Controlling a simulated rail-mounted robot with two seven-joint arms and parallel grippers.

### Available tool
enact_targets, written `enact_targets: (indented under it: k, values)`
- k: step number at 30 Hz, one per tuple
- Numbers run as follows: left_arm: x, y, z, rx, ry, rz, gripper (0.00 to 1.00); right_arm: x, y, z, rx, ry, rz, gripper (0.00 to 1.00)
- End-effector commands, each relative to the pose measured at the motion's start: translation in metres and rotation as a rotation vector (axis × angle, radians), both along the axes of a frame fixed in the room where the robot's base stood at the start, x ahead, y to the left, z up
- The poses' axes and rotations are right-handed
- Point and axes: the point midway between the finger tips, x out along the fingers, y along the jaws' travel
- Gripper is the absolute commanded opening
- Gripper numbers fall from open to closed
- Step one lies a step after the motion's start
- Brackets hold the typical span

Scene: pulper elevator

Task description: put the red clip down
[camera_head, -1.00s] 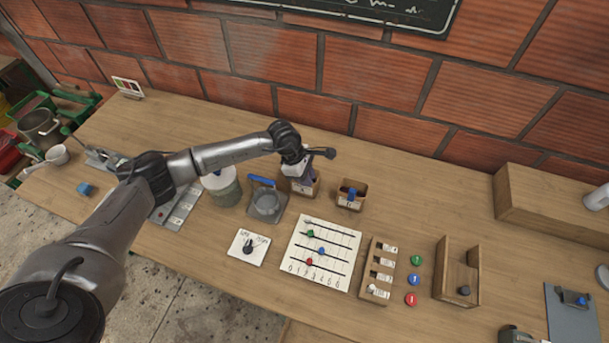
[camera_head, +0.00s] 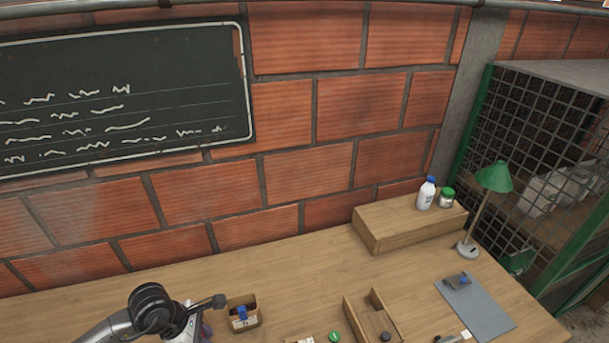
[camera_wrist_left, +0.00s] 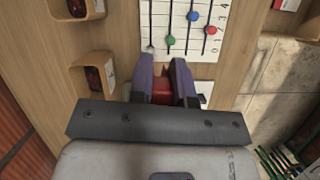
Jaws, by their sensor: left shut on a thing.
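The red clip (camera_wrist_left: 162,90) is between the two purple-grey fingers of my left gripper (camera_wrist_left: 162,70) in the left wrist view. Only part of the clip shows; the fingers and the gripper body hide the rest. The gripper is shut on it, above the wooden table (camera_wrist_left: 125,20). In the head view my left gripper (camera_head: 190,325) is at the bottom edge and mostly cut off, left of a small wooden box (camera_head: 246,325) with a blue clip (camera_head: 241,312) in it. My right gripper is not in view.
The wrist view shows a bead board (camera_wrist_left: 190,25) and two small boxes (camera_wrist_left: 80,68) with dark red contents. The head view shows an open wooden holder (camera_head: 352,318), a raised shelf (camera_head: 400,228), a green lamp (camera_head: 494,177) and a grey mat (camera_head: 490,315). Bare table lies behind the small box.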

Motion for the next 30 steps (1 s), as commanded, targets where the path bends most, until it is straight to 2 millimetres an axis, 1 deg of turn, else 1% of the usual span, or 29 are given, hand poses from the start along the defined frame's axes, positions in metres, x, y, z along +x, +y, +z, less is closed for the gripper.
enact_targets:
  k: [4,8,12,15,21,23,25,27,30]
  values:
    - [-0.008,0.005,-0.003,-0.001,0.002,-0.226,0.0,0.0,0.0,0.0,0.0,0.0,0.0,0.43]
    - [-0.023,0.011,-0.005,-0.001,0.004,-0.495,0.0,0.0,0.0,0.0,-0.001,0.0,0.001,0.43]
    - [-0.044,0.017,-0.009,0.0,0.005,-0.787,0.0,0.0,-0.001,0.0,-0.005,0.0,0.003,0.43]
    - [-0.06,0.021,-0.013,0.0,0.005,-0.973,0.0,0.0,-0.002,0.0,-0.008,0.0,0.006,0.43]
    - [-0.094,0.02,-0.02,0.0,0.001,-1.329,0.0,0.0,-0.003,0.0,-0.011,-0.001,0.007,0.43]
    - [-0.1,0.018,-0.016,0.001,0.0,-1.442,0.0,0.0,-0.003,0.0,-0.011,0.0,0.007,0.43]
    - [-0.103,0.013,-0.006,0.004,-0.003,-1.565,0.0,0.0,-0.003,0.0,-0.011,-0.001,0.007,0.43]
    - [-0.1,0.008,0.005,0.006,-0.004,-1.631,0.0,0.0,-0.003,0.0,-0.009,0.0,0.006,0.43]
    - [-0.091,-0.001,0.021,0.006,-0.004,-1.676,0.0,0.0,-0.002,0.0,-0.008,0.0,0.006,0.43]
